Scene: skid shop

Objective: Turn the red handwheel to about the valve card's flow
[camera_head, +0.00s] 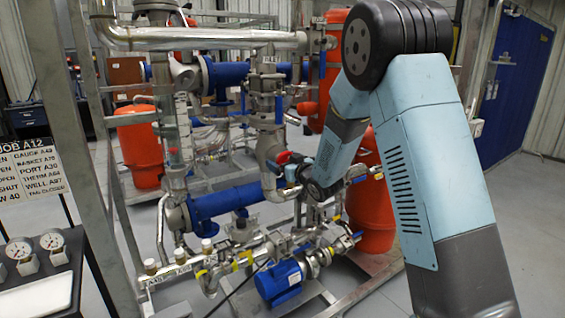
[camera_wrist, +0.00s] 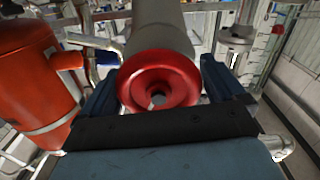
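The red handwheel (camera_wrist: 158,80) faces the wrist camera, round with a dark hub, at the end of a grey pipe-like body. My gripper (camera_wrist: 160,85) has one blue finger on each side of the wheel, spread about as wide as its rim. I see no clear squeeze on the rim, and contact is hard to tell. In the head view, my gripper (camera_head: 292,172) is at the middle of the pipework, beside a red part (camera_head: 284,157) that looks like the handwheel. A card (camera_head: 30,168) headed "JOB A12" stands at left; its last line, partly cut off, reads "W 40".
A red tank (camera_wrist: 38,85) stands close left of my gripper, with a bent pipe between. Blue pipe sections (camera_head: 225,202), a blue pump (camera_head: 279,282) and steel frame bars surround the work spot. Dial gauges (camera_head: 52,242) are at lower left. Open floor lies at right.

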